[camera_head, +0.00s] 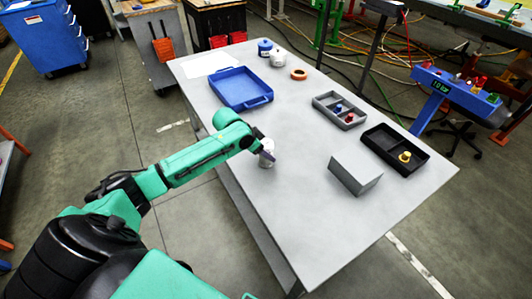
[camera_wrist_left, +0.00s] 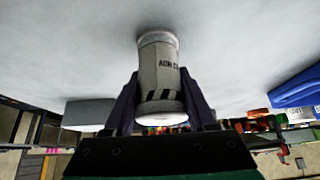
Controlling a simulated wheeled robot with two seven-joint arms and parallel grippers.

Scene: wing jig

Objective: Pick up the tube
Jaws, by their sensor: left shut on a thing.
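The tube (camera_head: 267,158) is a short pale grey cylinder near the table's left edge in the head view. In the left wrist view the tube (camera_wrist_left: 158,65) shows dark lettering and a black-and-white striped band. My left gripper (camera_head: 266,148) is shut on it, with one dark finger on each side in the left wrist view (camera_wrist_left: 158,100). The tube's far end is at or very close to the tabletop; I cannot tell if it touches. My right gripper is not in view.
Two small containers stand at the back. The table's middle is clear.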

